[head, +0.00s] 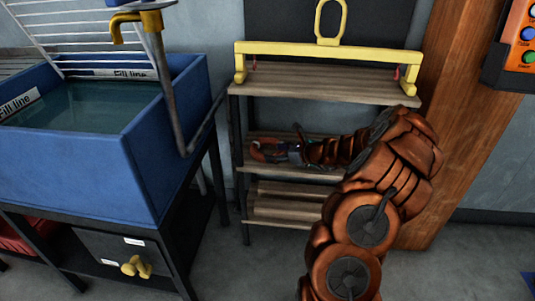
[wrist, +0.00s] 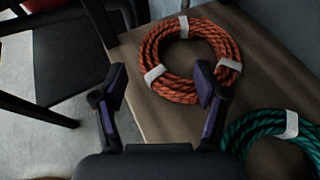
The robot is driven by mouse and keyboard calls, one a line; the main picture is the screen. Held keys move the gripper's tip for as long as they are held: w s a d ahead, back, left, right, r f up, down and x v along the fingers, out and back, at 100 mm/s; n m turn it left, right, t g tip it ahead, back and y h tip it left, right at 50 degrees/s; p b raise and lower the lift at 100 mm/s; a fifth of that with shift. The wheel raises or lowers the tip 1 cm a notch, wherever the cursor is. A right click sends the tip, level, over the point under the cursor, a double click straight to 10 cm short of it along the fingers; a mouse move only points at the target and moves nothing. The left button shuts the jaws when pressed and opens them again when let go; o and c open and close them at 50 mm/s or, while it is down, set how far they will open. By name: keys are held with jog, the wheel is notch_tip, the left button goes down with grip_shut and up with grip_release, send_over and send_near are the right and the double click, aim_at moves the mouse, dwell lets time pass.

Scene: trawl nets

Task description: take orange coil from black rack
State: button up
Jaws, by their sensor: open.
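The orange coil (wrist: 151,48) is a ring of rope bound with white bands. It lies flat on a wooden shelf of the black rack (head: 237,140); in the head view the coil (head: 258,153) shows at the left end of the middle shelf. My gripper (wrist: 161,82) is open and empty in the wrist view. Its right fingertip overlaps the coil's near right edge, and its left fingertip is left of the coil over the shelf's edge. I cannot tell whether it touches the rope. In the head view my gripper (head: 283,153) reaches in beside the coil.
A green coil (wrist: 262,130) lies on the same shelf, right of my gripper. A yellow lifting frame (head: 320,50) stands on the rack's top board, above the shelf. A blue water tank (head: 140,150) stands left of the rack, and a wooden post (head: 460,110) stands to the right.

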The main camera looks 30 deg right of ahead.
aim_at(259, 157)
jog(key=x, duration=0.2)
jog(key=shift+w+a+f+b, duration=0.1)
jog(key=shift+w+a+b, duration=0.15)
jog(key=shift+a+b, duration=0.1)
jog(key=shift+b+x, duration=0.75)
jog(key=shift+x, duration=1.65)
grip_shut()
